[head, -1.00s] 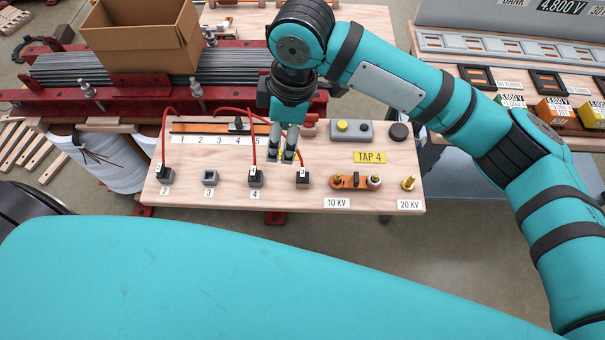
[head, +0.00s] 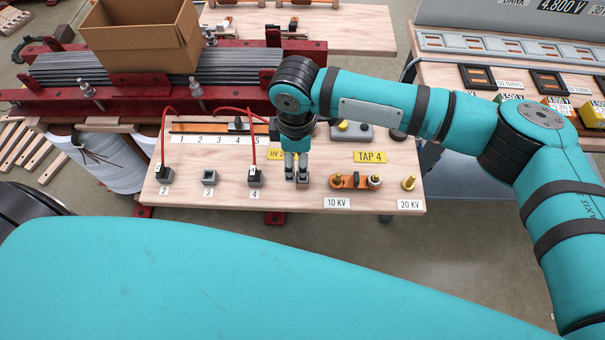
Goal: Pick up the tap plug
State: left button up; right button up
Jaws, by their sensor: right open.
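My right gripper (head: 297,178) points straight down at the tap board, its fingers apart, over the spot of the rightmost plug in the row. The fingers hide that plug almost wholly, so I cannot tell whether they touch it. Two other black plugs with red cables show: one at label 2 (head: 165,175) and one at label 4 (head: 255,177). The socket at label 3 (head: 210,177) is empty. My left gripper is out of view.
The wooden board (head: 235,205) carries an orange link (head: 350,182) near 10 KV, a brass stud (head: 409,184) at 20 KV, a TAP 4 label (head: 370,157) and a grey button box (head: 365,133). An open cardboard box (head: 130,50) stands at the back left.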

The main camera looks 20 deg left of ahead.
jog(key=f, duration=0.2)
jog(key=d+f, duration=0.1)
jog(key=f, duration=0.1)
jog(key=shift+f, duration=0.65)
grip_shut()
jog(key=shift+r, duration=0.1)
